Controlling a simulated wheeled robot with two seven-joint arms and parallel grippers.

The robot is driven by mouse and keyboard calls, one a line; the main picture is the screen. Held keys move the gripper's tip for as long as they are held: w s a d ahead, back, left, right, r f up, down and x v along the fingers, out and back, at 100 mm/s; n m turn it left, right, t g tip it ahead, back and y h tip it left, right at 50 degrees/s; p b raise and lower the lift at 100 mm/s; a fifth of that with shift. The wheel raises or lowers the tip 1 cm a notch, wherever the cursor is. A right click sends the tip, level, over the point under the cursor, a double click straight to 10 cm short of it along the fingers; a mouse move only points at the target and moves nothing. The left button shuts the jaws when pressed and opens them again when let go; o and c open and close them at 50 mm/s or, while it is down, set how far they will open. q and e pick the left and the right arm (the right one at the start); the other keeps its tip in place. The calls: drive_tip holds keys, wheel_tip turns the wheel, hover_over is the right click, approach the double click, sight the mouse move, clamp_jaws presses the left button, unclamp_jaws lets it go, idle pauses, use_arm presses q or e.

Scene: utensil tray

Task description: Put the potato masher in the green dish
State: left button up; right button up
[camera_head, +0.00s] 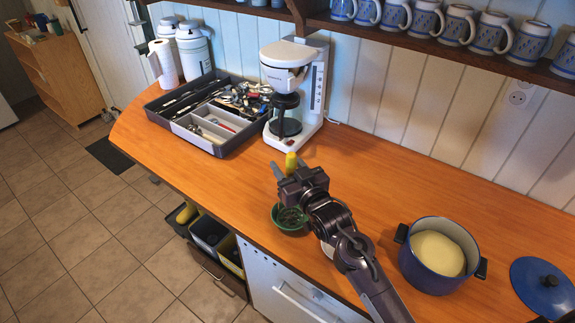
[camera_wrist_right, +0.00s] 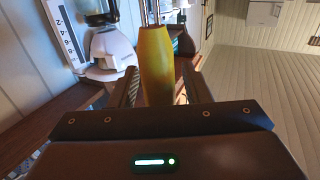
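The potato masher stands upright, its yellow handle (camera_head: 291,163) on top. A dark round shape in the green dish (camera_head: 276,220) looks like its head; the part between is hidden behind my gripper. My right gripper (camera_head: 289,166) is around the handle, fingers apart. In the right wrist view the handle (camera_wrist_right: 157,62) lies between the two fingers (camera_wrist_right: 160,85), with a gap on the right finger's side. Thin metal rods lead away from the handle there. My left gripper is not in view.
A blue pot (camera_head: 419,278) stands right of my arm, its blue lid (camera_head: 540,283) further right. A white coffee maker (camera_head: 308,85) and a grey utensil tray (camera_head: 222,151) stand behind and left. The counter's back right is clear. A shelf with several mugs (camera_head: 427,18) hangs above.

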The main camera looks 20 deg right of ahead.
drive_tip(key=shift+r, duration=0.35)
drive_tip(key=shift+s+f, duration=0.15)
drive_tip(key=shift+s, duration=0.2)
drive_tip(key=s+d+b, duration=0.2)
drive_tip(key=s+b, duration=0.1)
drive_tip(key=s, duration=0.8)
drive_tip(key=shift+d+r, duration=0.15)
drive_tip(key=shift+r, duration=0.1)
drive_tip(key=shift+s+f, duration=0.1)
